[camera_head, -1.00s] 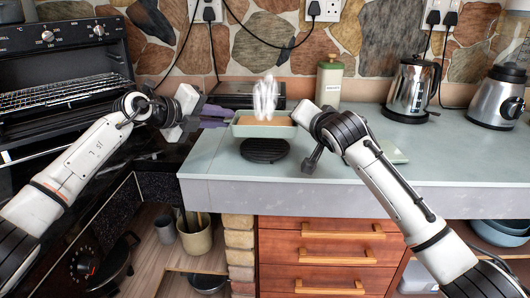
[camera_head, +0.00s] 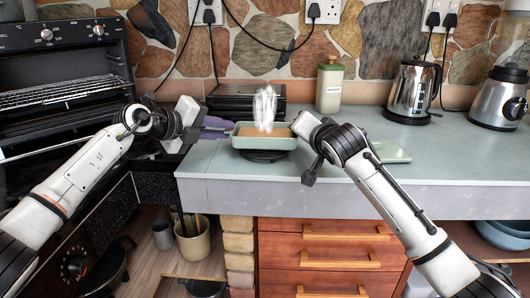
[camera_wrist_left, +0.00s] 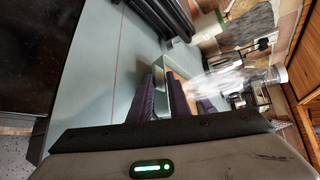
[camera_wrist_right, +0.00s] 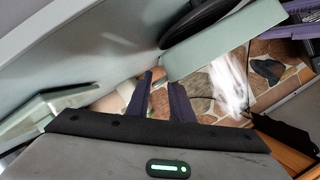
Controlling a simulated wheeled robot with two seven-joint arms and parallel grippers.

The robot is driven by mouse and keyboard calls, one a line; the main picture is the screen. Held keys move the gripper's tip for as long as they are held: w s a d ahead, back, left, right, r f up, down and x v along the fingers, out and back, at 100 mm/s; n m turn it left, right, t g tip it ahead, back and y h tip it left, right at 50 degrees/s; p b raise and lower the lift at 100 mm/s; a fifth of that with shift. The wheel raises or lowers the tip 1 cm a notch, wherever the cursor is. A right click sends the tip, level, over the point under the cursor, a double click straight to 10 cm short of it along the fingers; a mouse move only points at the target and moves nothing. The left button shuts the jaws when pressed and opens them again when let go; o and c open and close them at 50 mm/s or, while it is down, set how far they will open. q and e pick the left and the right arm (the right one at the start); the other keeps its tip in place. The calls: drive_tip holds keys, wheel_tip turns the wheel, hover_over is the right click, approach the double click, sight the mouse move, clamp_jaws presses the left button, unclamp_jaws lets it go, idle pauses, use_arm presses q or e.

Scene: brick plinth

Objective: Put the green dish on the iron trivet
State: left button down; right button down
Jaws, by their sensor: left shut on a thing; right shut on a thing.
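The green dish (camera_head: 248,143) is a shallow rectangular dish with light brown, steaming food in it. It is level over the dark round iron trivet (camera_head: 264,156), covering most of it; I cannot tell whether they touch. My left gripper (camera_head: 224,127) is shut on the dish's left end; its purple fingers straddle the dish wall in the left wrist view (camera_wrist_left: 184,97). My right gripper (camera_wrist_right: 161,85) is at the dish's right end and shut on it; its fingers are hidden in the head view. The dish (camera_wrist_right: 225,42) and trivet (camera_wrist_right: 198,22) also show in the right wrist view.
A black appliance (camera_head: 245,98) stands behind the dish. A cream canister (camera_head: 329,88), a kettle (camera_head: 413,90) and a blender (camera_head: 497,98) stand along the back. A pale green flat item (camera_head: 392,153) lies right of my right arm. The front right countertop is clear.

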use_arm(q)
drive_tip(key=shift+f+b, duration=0.3)
drive_tip(key=shift+f, duration=0.25)
use_arm(e)
drive_tip(key=shift+a+f, duration=0.1)
drive_tip(key=shift+f, duration=0.2)
use_arm(q)
drive_tip(key=c, duration=2.1)
unclamp_jaws()
drive_tip(key=shift+f, duration=0.2)
use_arm(e)
drive_tip(key=c, duration=2)
unclamp_jaws()
drive_tip(key=shift+f, duration=0.2)
use_arm(q)
drive_tip(key=o, duration=0.4)
drive_tip(key=shift+r, duration=0.25)
use_arm(e)
drive_tip(key=o, duration=0.4)
drive_tip(key=shift+r, duration=0.1)
use_arm(q)
drive_tip(key=shift+o, duration=0.2)
use_arm(e)
drive_tip(key=shift+o, duration=0.2)
drive_tip(key=shift+s, duration=0.45)
use_arm(q)
drive_tip(key=v, duration=1.2)
use_arm(e)
drive_tip(key=v, duration=1.1)
drive_tip(key=shift+d, duration=0.25)
